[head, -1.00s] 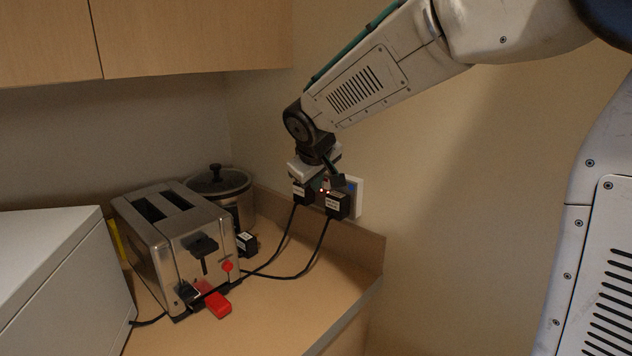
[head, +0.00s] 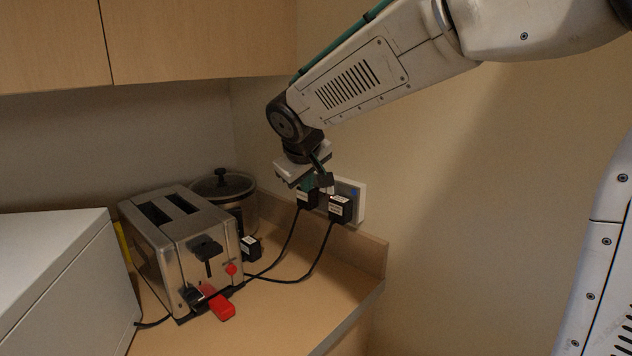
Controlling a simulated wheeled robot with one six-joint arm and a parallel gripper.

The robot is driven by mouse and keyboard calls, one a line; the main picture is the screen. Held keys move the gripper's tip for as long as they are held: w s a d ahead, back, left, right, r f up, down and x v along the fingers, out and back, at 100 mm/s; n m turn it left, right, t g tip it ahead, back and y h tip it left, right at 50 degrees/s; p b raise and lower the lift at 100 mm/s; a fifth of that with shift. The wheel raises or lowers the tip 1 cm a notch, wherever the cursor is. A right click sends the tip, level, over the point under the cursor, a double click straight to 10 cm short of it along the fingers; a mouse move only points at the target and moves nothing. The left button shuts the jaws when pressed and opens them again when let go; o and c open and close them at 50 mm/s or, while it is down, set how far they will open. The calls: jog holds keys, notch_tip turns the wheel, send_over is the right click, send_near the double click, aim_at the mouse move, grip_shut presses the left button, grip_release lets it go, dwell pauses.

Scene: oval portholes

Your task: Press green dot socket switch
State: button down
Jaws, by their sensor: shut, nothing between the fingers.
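My gripper (head: 325,183) is shut and empty, just in front of the socket's upper part, above the plugs. I cannot tell whether it touches the socket. No green dot can be made out; the gripper and plugs hide part of the plate.
A steel toaster (head: 180,245) stands on the counter (head: 285,310), with a red object (head: 221,307) before it. A white box (head: 60,280) is at left. Cupboards (head: 190,35) hang above.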

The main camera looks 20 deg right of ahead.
jog(key=v, duration=0.9)
jog(key=shift+s+r, duration=0.15)
jog(key=shift+r, duration=0.05)
jog(key=shift+s+a+f, duration=0.1)
jog(key=shift+a+f, duration=0.05)
jog(key=shift+f, duration=0.45)
jog(key=w+d+f, duration=0.5)
jog(key=w+f, duration=0.2)
jog(key=f, duration=0.2)
jog(key=shift+d, duration=0.35)
